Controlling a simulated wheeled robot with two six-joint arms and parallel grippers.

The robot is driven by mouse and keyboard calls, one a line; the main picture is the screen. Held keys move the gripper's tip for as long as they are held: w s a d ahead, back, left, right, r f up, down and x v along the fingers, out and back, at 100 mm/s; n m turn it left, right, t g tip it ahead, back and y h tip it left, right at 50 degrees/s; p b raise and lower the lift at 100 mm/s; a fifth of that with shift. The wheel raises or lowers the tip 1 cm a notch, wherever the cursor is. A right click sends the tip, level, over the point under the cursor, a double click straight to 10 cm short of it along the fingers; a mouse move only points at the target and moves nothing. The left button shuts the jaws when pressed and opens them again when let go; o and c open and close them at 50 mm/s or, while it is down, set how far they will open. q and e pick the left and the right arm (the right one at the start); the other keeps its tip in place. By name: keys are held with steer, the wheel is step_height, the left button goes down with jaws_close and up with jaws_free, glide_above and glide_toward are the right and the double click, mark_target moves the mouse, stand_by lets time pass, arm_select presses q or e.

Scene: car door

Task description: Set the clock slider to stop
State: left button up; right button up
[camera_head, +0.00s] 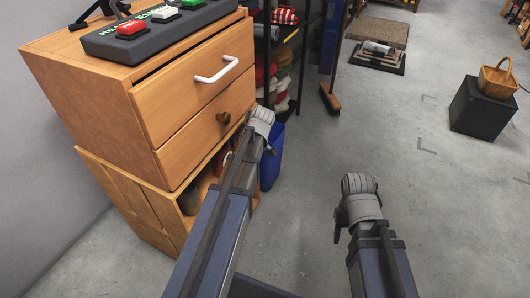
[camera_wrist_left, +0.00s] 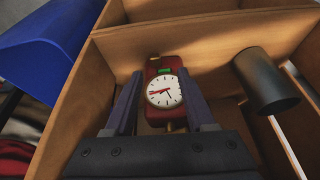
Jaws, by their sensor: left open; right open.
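The clock (camera_wrist_left: 164,92) has a white round dial and a red body. It sits inside a wooden compartment in the left wrist view. A small green part (camera_wrist_left: 165,71) shows at the top of its dial, and a brass-coloured bit shows below it; I cannot tell the slider's setting. My left gripper (camera_wrist_left: 160,75) is open, with one finger on each side of the clock; I cannot tell whether they touch it. My right gripper (camera_head: 340,228) is small in the head view, open, over bare floor.
A dark cylinder (camera_wrist_left: 266,80) lies right of the clock. Wooden walls (camera_wrist_left: 210,50) enclose the compartment. A blue bin (camera_head: 271,165) stands beside the cabinet (camera_head: 180,105), whose drawers are above the open shelf. A button box (camera_head: 150,38) is on top.

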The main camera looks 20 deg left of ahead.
arm_select(q)
steer(key=shift+w+r, duration=0.15)
steer(key=shift+w, duration=0.35)
arm_select(e)
steer(key=shift+w+d+r, duration=0.1)
steer(key=shift+d+r, duration=0.05)
steer(key=shift+d, duration=0.2)
arm_select(q)
steer(key=shift+a, duration=0.1)
steer(key=b+x, duration=0.7)
steer(key=shift+a+f, duration=0.15)
steer(key=shift+f, duration=0.2)
arm_select(e)
step_height(320, 180, down, 7)
arm_select(q)
steer(key=shift+c, duration=0.2)
arm_select(e)
steer(key=shift+a, duration=0.1)
arm_select(q)
jaws_close()
